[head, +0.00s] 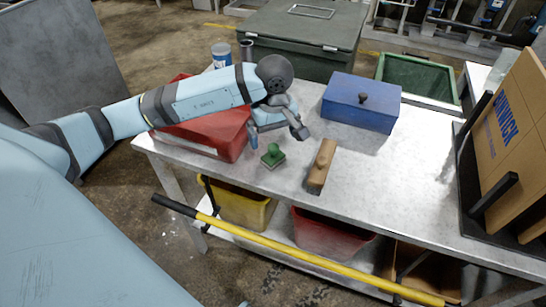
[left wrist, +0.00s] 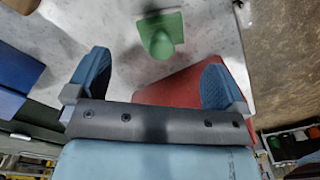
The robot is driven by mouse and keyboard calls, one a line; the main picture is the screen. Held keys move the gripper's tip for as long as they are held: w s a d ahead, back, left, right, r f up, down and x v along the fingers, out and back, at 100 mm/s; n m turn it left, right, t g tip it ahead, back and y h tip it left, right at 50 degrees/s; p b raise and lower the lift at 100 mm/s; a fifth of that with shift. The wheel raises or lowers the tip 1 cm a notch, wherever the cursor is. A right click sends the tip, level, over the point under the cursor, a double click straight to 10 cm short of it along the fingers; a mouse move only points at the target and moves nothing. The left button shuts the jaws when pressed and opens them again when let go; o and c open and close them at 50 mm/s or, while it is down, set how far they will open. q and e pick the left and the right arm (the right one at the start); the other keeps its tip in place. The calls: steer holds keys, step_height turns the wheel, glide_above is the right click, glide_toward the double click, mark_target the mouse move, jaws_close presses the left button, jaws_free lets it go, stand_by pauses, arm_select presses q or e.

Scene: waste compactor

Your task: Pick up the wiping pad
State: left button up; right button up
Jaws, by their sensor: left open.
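The wiping pad (head: 272,156) looks like a small green square pad with a rounded green knob on top. It lies on the metal table (head: 405,190) near its front edge. In the left wrist view the green pad (left wrist: 160,38) shows at the top middle, beyond and between my finger tips. My left gripper (head: 277,134) is open and empty, above and just behind the pad, apart from it. Its two blue fingers (left wrist: 156,78) are spread wide in the left wrist view. My right gripper is not in view.
A wooden-handled brush (head: 322,163) lies right of the pad. A red box (head: 215,137) is on the left, partly under my arm. A blue lidded box (head: 361,104) stands behind. A cardboard piece (head: 510,140) stands in a black rack at right. A yellow pole (head: 290,252) crosses in front.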

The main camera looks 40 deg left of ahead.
mark_target(273, 146)
arm_select(q)
step_height(273, 146, down, 7)
steer(key=shift+r, duration=0.15)
steer(key=shift+s, duration=0.1)
steer(key=c, duration=1)
steer(key=shift+o, duration=0.2)
steer(key=shift+r, duration=0.1)
step_height(273, 146, up, 20)
steer(key=shift+p, duration=0.3)
